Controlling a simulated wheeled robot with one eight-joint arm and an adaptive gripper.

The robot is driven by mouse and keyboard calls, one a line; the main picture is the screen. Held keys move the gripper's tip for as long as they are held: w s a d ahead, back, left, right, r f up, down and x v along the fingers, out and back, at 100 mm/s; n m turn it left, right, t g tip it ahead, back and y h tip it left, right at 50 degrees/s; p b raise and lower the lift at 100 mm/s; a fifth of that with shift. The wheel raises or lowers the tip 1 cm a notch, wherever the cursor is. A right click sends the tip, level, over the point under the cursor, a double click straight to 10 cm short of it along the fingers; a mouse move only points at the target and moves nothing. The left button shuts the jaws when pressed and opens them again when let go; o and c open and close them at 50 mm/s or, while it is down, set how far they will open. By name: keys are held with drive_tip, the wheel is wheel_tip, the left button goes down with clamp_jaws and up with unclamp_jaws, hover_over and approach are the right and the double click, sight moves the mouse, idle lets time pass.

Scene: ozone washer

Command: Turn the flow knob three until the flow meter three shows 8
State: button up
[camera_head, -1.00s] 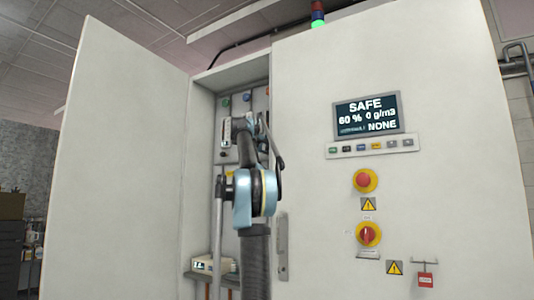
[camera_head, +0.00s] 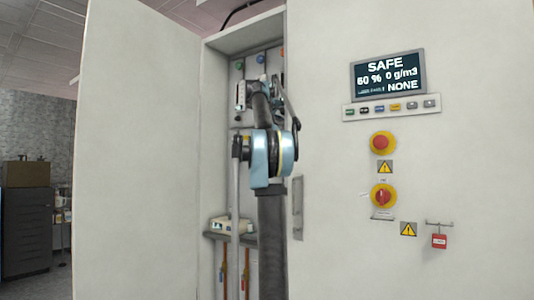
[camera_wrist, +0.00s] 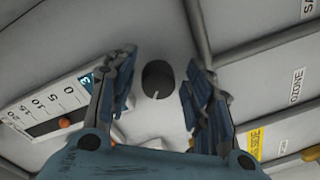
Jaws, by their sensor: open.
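In the wrist view, a round black knob (camera_wrist: 157,80) with a white mark sits on a pale panel. My gripper (camera_wrist: 159,84) is open, with one dark finger on each side of the knob. I cannot tell if either finger touches it. In the head view, my arm reaches into the open cabinet and hides the knob.
The open cabinet door (camera_head: 138,150) stands left of my arm. The front panel (camera_head: 340,220) on the right carries a display (camera_head: 388,75) reading SAFE and a red stop button (camera_head: 382,142). In the wrist view, pipes run at right near an OZONE label (camera_wrist: 297,85).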

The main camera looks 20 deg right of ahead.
drive_tip(key=m, duration=0.3)
drive_tip(key=shift+m, duration=0.4)
drive_tip(key=m, duration=0.4)
drive_tip(key=f+v, duration=0.1)
drive_tip(key=v, duration=1.6)
drive_tip(key=s+f+g+y, duration=0.1)
drive_tip(key=s+f, duration=0.2)
drive_tip(key=f, duration=0.7)
drive_tip(key=s+f+n+g+y, duration=0.1)
drive_tip(key=s+f+y, duration=0.1)
drive_tip(key=f, duration=0.9)
drive_tip(key=shift+s+a+n+y, duration=0.3)
drive_tip(key=shift+s, duration=0.35)
drive_tip(key=shift+o, duration=0.2)
drive_tip(key=w+r+n+t+h, duration=0.1)
drive_tip(key=w+r+n+h, duration=0.25)
drive_tip(key=r+n, duration=0.8)
drive_tip(key=w+r+n+h, duration=0.2)
drive_tip(key=w+r+n, duration=0.2)
drive_tip(key=r+n, duration=0.75)
drive_tip(key=shift+n+y, duration=0.25)
drive_tip(key=shift+n, duration=0.35)
drive_tip(key=x, duration=0.5)
drive_tip(key=f+x, duration=0.1)
drive_tip(key=x, duration=1)
drive_tip(key=shift+w+d+f, duration=0.15)
drive_tip(key=shift+w+f, duration=0.1)
drive_tip(key=shift+f, duration=0.05)
